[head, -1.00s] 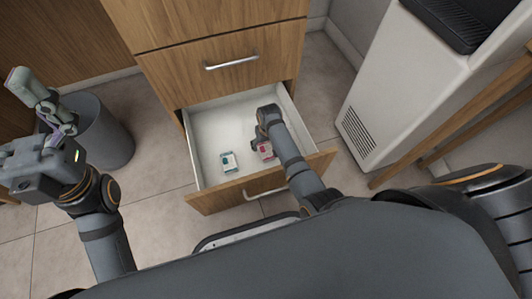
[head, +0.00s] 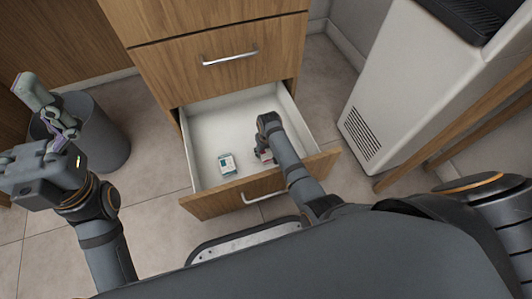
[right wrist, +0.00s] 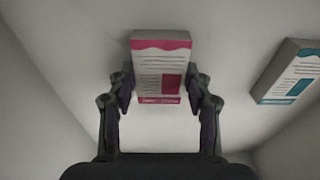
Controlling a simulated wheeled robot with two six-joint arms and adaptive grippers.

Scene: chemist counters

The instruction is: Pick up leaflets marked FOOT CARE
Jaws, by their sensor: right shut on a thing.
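A white and magenta leaflet stack (right wrist: 161,70) sits between the fingers of my right gripper (right wrist: 160,95) in the right wrist view, both fingers at its sides. Its print is too small to read as FOOT CARE. In the head view the right gripper (head: 263,154) is down inside the open drawer, mostly hiding this stack. A second stack, white and teal (head: 227,163), lies to its left on the drawer floor; it also shows in the right wrist view (right wrist: 290,74). My left gripper (head: 55,115) is raised at the far left, away from the drawer; its jaw opening is unclear.
The open drawer (head: 205,120) has white walls and a wooden front (head: 225,197); much of its floor is bare. A closed drawer with a handle (head: 230,58) is above. A grey bin (head: 100,140) stands left, a white vented unit (head: 400,90) right.

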